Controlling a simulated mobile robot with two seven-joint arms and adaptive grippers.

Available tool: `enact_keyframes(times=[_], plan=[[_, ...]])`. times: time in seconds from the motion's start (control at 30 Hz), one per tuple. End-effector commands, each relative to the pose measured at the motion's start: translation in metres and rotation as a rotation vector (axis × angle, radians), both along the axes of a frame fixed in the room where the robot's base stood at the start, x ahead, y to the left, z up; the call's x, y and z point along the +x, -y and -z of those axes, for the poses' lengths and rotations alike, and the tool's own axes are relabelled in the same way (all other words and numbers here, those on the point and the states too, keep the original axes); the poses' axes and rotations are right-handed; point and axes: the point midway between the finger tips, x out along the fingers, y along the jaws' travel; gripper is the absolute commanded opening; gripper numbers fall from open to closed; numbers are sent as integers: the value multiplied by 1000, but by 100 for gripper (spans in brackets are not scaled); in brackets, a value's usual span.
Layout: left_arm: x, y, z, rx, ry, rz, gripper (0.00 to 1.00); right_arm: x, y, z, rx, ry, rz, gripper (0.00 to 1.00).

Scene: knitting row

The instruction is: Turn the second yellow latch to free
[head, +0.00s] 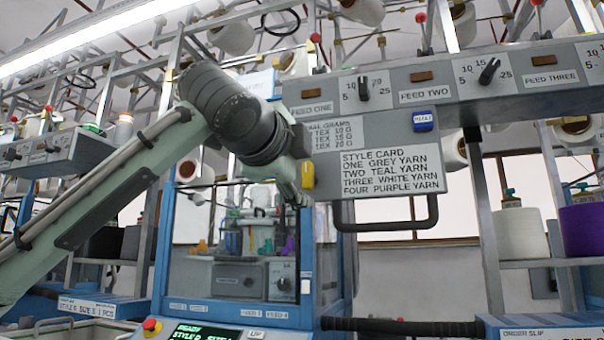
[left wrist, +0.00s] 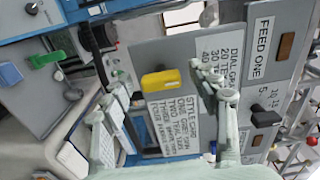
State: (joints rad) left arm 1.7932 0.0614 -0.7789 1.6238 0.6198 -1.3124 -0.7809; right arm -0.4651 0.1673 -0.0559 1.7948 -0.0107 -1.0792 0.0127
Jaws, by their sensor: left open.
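A yellow latch (head: 307,175) sits at the left edge of the grey panel (head: 380,215) that carries the style card. It also shows in the left wrist view (left wrist: 161,80), lying across the picture. It is the only yellow latch I can make out; I cannot tell its place in the order. My left gripper (head: 296,192) is close to the latch in the head view. In the left wrist view my left gripper (left wrist: 165,112) has its fingers apart, with the latch beyond and between them. Nothing is held. My right gripper is not in view.
Above the panel runs a grey rail with feed dials (head: 489,71) and labels. A blue button (head: 423,121) is at the panel's upper right. A bent dark bar (head: 390,227) hangs below it. A blue-framed machine with clear windows (head: 195,265) stands below.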

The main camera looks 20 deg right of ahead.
Motion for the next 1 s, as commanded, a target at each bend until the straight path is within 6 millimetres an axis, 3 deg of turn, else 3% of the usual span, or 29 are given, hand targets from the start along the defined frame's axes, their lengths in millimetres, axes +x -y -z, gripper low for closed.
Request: enact_keyframes(times=[0.17,0.6,0.8,1.0], plan=[[-13,-9,-1,-1,3,1,60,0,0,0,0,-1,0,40],[-85,-58,-1,-1,3,1,60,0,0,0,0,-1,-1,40],[-98,-67,0,-1,1,0,60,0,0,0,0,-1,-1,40],[-99,-67,0,-1,-1,-1,60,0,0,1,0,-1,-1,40]])
